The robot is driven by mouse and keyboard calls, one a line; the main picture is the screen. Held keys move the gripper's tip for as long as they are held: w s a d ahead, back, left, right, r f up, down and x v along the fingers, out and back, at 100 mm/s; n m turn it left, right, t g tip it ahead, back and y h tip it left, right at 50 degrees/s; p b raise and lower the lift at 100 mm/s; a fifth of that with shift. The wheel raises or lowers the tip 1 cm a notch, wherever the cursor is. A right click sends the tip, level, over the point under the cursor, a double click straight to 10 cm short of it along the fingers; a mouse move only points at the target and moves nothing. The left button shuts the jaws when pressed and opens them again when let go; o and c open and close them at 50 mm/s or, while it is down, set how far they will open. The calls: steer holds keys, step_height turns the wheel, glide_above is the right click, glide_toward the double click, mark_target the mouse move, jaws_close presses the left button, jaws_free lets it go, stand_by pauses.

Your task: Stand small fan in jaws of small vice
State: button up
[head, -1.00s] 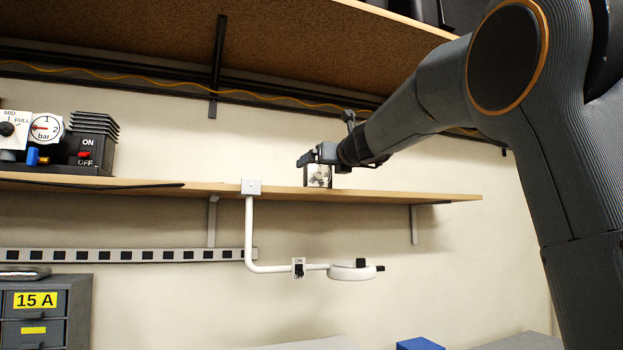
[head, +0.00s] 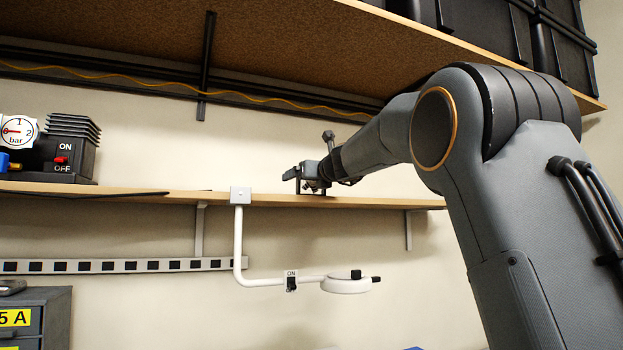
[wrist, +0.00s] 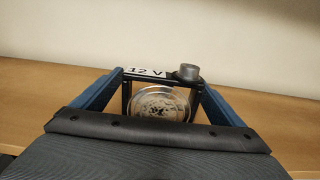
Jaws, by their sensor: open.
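In the wrist view the small fan (wrist: 157,106) stands on the wooden shelf. It has a dark square frame, a round guard, a "12 V" label and a grey knob on top. My gripper (wrist: 163,84) is open, with one blue finger on each side of the fan; I cannot tell whether either touches it. In the head view my gripper (head: 306,180) is low over the shelf and hides most of the fan. I see no vice in either view.
The shelf (head: 385,204) is bare to the right of my gripper. A white jointed arm (head: 240,240) with a switch and round head hangs from a clamp at its front edge. A black ON/OFF box (head: 68,155) and gauge (head: 18,130) stand at left. Another shelf (head: 290,60) is overhead.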

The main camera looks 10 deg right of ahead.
steer(key=shift+w+a, duration=0.1)
steer(key=shift+w, duration=0.45)
steer(key=shift+c, duration=0.2)
steer(key=c, duration=1.2)
